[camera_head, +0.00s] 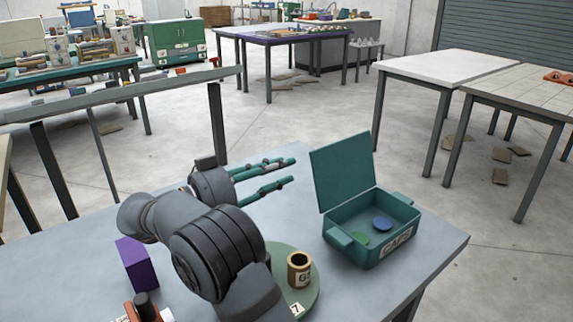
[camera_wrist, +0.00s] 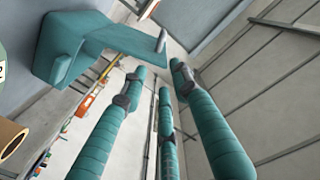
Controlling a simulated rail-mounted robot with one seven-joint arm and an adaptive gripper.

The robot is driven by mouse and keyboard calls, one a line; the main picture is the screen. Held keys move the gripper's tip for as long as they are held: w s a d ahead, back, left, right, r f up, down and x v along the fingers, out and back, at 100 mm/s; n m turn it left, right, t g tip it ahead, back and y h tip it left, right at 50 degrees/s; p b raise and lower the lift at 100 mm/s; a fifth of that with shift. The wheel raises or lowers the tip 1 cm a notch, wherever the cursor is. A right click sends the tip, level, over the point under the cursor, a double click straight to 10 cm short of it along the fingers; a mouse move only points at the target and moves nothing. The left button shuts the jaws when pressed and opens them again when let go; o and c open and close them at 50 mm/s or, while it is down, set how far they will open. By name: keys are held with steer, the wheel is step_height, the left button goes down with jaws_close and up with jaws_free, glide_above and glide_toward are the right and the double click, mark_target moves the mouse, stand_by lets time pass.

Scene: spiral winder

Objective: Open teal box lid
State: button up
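The teal box (camera_head: 376,246) stands on the grey table at the right, with a "CAPS" label on its front. Its teal lid (camera_head: 342,172) is raised nearly upright along the box's back left side, so the box is open. The fingers are spread and hold nothing. In the wrist view, the gripper (camera_wrist: 157,72) points past a teal part (camera_wrist: 75,45) at the upper left, probably the box.
A brown cup (camera_head: 299,269) stands on a round green mat (camera_head: 311,292) left of the box. A purple block (camera_head: 136,263) is at the table's left. The right table corner (camera_head: 452,243) is clear. A purple-topped table (camera_head: 283,34) stands far back.

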steer(key=p+v, duration=0.2)
steer(key=v, duration=0.4)
steer(key=shift+p, duration=0.35)
stand_by(0.5)
